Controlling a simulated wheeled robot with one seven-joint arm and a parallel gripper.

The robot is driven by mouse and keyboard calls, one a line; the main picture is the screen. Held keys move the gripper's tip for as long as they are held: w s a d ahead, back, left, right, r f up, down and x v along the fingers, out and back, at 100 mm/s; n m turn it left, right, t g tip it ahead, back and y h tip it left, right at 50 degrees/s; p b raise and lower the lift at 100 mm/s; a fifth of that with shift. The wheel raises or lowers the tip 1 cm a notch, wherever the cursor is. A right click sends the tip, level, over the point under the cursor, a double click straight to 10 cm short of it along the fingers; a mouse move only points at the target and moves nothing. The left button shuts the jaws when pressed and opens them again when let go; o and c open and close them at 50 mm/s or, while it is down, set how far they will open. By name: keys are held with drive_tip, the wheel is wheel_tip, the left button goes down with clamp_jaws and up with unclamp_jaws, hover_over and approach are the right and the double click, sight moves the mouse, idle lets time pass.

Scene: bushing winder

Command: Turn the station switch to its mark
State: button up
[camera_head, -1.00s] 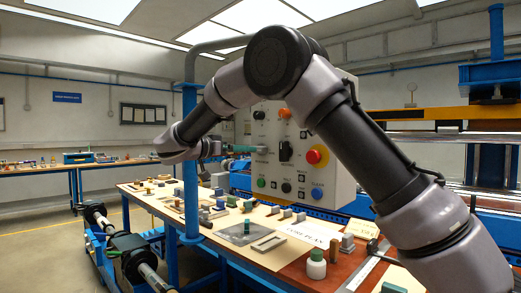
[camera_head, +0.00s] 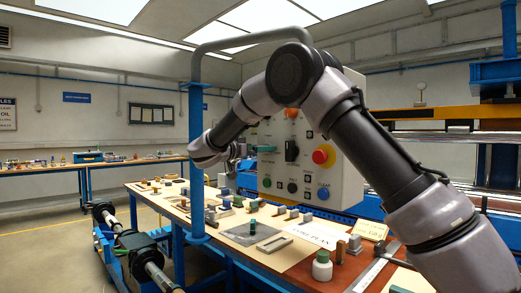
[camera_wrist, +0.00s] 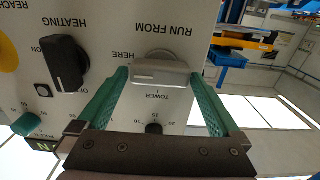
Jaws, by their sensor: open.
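A black HEATING knob (camera_wrist: 64,62) is beside the left finger in the wrist view. A small black knob (camera_wrist: 153,129) sits near the gripper body. A red emergency button (camera_head: 323,156) is on the panel. Below is a bench (camera_head: 285,262) with small parts. A blue post (camera_head: 196,150) stands left.

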drive_tip(key=c, duration=1.1)
drive_tip(key=shift+n, duration=0.3)
drive_tip(key=shift+w+a+f+n, duration=0.1)
drive_tip(key=shift+n, duration=2.8)
drive_tip(key=shift+w+a+f+n, duration=0.1)
drive_tip(key=shift+n, duration=2.8)
drive_tip(key=shift+a+f+n, duration=0.1)
drive_tip(key=shift+n, duration=2.8)
